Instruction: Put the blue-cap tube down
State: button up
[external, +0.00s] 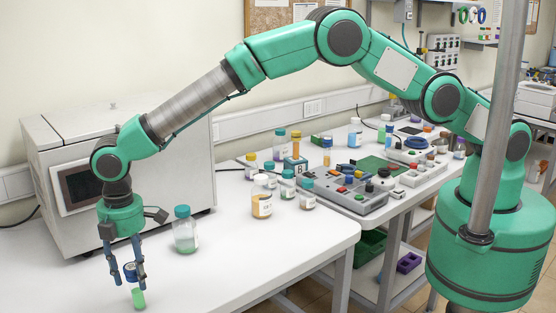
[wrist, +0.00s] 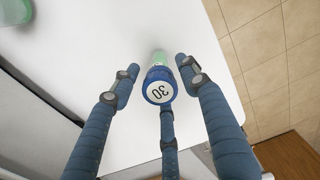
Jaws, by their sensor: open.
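The blue-cap tube (external: 138,298) is at the front left end of the white table, with a green body below a blue cap. In the wrist view the round blue cap (wrist: 159,86) faces me and bears a white disc marked 30. The pale green body shows just beyond it. My gripper (external: 129,281) points down around the cap, with its blue fingers spread. In the wrist view my gripper (wrist: 157,75) has one finger on each side of the cap, with gaps, and a third below it. Whether the third finger touches the cap, I cannot tell.
A teal-capped jar (external: 185,232) stands right of my gripper. A white oven-like box (external: 110,160) stands behind it. Several bottles, including an amber one (external: 262,197), and a grey control panel (external: 345,192) are farther right. The white table (external: 260,258) is clear at front centre.

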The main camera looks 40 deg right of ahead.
jog(key=shift+r, duration=3.1)
jog(key=shift+w, duration=0.1)
